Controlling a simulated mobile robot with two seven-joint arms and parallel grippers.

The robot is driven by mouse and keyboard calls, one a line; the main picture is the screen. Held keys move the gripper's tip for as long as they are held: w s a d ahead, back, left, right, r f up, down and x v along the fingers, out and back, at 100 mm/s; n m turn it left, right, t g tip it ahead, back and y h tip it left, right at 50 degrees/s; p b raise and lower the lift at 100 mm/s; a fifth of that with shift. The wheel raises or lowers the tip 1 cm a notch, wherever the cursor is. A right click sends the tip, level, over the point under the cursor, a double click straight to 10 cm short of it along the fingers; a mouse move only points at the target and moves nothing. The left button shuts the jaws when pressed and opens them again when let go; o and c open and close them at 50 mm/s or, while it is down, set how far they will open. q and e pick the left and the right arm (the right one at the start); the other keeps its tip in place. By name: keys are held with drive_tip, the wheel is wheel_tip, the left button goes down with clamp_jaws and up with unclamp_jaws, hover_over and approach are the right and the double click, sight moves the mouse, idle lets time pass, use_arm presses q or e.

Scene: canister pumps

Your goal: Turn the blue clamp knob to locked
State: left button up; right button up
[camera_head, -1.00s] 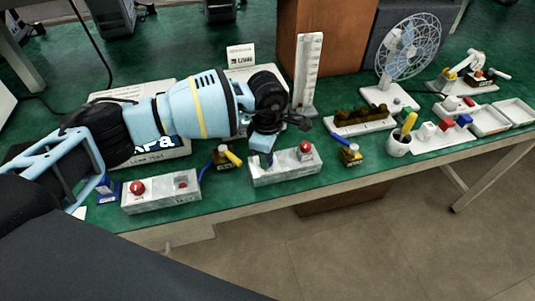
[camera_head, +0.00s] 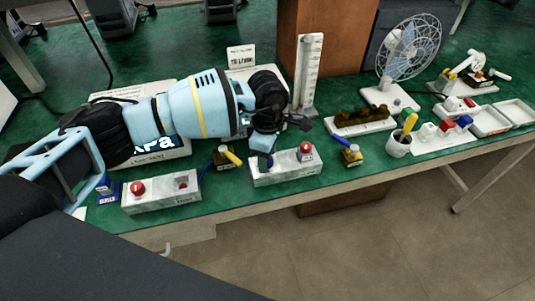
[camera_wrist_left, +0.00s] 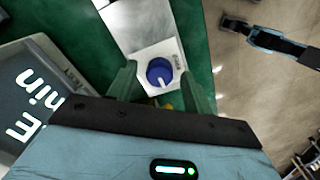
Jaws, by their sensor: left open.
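The blue clamp knob (camera_wrist_left: 159,71) is round with a white pointer line and sits on the white top of a block-shaped unit, which is the middle pump block (camera_head: 290,170) in the head view. In the left wrist view, the pointer aims down and slightly right. My left gripper (camera_wrist_left: 161,80) is open, with its greenish fingers on either side of the knob. Contact cannot be told. In the head view, my left gripper (camera_head: 262,144) is over the left end of the block and partly hides the knob.
To the left is a second block with a red knob (camera_head: 137,188). A white cup (camera_head: 398,146) and a fan (camera_head: 409,46) stand right. The table's front edge is close.

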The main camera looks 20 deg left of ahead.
use_arm(q)
wheel_tip(320, 180, up, 7)
drive_tip(key=shift+r, duration=0.3)
use_arm(e)
drive_tip(key=shift+w, duration=0.15)
drive_tip(key=shift+s+f, duration=0.1)
drive_tip(key=shift+s, duration=0.15)
